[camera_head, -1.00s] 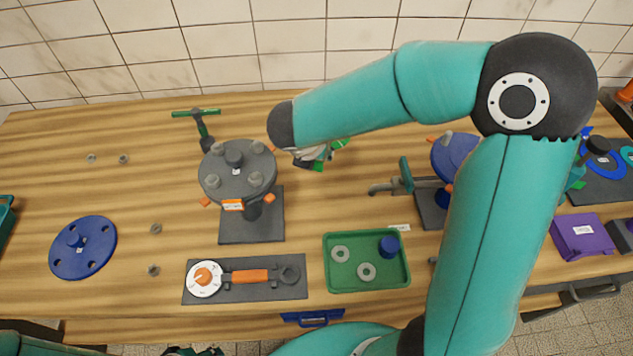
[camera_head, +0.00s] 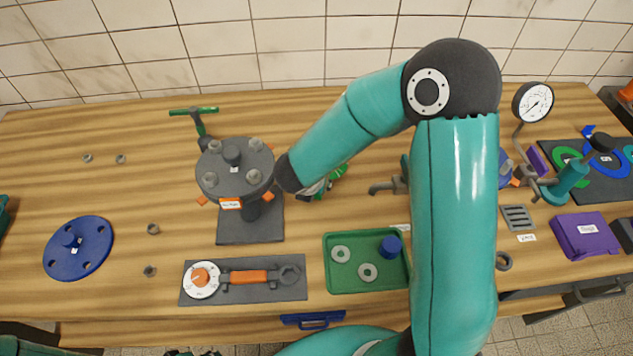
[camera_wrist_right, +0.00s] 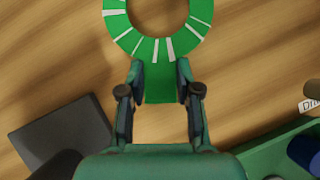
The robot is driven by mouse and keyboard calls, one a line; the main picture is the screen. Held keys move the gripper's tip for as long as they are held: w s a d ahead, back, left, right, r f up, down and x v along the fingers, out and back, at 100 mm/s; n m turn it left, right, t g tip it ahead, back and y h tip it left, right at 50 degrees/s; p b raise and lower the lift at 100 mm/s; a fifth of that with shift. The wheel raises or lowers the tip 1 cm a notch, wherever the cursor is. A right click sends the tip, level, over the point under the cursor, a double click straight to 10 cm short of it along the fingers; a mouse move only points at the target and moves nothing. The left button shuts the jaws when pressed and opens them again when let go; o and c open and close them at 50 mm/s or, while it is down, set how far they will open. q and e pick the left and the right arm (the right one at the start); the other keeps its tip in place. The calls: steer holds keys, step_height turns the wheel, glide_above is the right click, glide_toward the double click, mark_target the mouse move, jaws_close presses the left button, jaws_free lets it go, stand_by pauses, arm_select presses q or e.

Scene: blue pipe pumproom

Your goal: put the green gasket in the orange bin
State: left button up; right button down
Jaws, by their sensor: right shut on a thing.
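The green gasket (camera_wrist_right: 158,40) is a flat ring with pale radial marks and a tab, seen in the right wrist view. My right gripper (camera_wrist_right: 160,80) is shut on the tab, and the ring extends beyond the fingertips over the wooden bench. In the head view a small green part of the gasket (camera_head: 338,172) shows past my right forearm, just right of the grey flange stand; the arm hides most of the gripper. An orange object (camera_head: 627,92) is cut off at the far right edge; I cannot tell if it is the orange bin. My left gripper is not in view.
A grey flange stand (camera_head: 235,170) is close left of my right gripper. A green tray (camera_head: 345,284) with washers and a blue cap lies in front. A pressure gauge (camera_head: 533,102), purple box (camera_head: 585,236) and dark mat with rings (camera_head: 615,185) are right.

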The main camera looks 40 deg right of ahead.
steer(key=shift+f, duration=0.2)
steer(key=c, duration=0.8)
jaws_free()
steer(key=shift+r, duration=0.1)
steer(key=shift+r, duration=0.1)
